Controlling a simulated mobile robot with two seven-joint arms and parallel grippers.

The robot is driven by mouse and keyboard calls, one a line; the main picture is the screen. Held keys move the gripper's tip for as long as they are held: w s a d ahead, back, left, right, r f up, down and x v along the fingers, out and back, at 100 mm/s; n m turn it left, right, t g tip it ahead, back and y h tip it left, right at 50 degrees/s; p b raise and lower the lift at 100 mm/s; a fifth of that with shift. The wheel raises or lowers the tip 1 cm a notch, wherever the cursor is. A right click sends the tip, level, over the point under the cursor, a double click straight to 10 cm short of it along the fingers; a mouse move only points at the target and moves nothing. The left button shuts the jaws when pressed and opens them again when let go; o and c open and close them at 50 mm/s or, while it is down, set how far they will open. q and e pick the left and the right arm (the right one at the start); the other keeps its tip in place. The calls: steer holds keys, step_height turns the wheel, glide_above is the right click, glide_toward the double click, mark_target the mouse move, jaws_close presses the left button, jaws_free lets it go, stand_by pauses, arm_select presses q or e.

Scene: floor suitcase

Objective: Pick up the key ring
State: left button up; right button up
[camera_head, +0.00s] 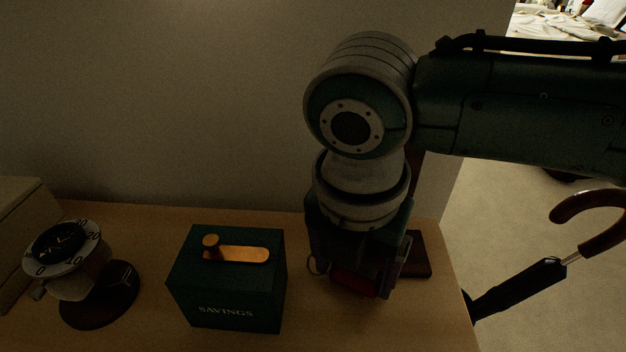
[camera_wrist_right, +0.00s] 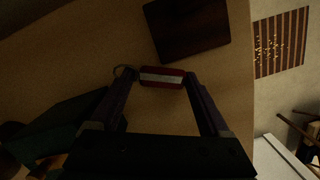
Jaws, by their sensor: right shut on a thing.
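The key ring shows in the head view as a red tag (camera_head: 354,282) with a small metal ring on its left side. In the right wrist view the tag (camera_wrist_right: 162,84) is red with a pale stripe, and the ring lies at its left end. My right gripper (camera_head: 362,268) points down over the table, right of the savings box. In the right wrist view its two fingers (camera_wrist_right: 161,78) are shut on the tag's two ends. I cannot tell whether the tag touches the table. My left gripper is not in view.
A dark green savings box (camera_head: 235,295) stands left of my right gripper. A dial timer (camera_head: 72,265) stands further left on the wooden table (camera_head: 145,235). A dark brown block-like base (camera_head: 420,255) sits just behind right. An umbrella (camera_head: 525,285) is beyond the table's right edge.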

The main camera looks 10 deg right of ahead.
mark_target(352, 275)
step_height(352, 275, up, 19)
steer(key=p, duration=0.4)
steer(key=shift+r, duration=0.45)
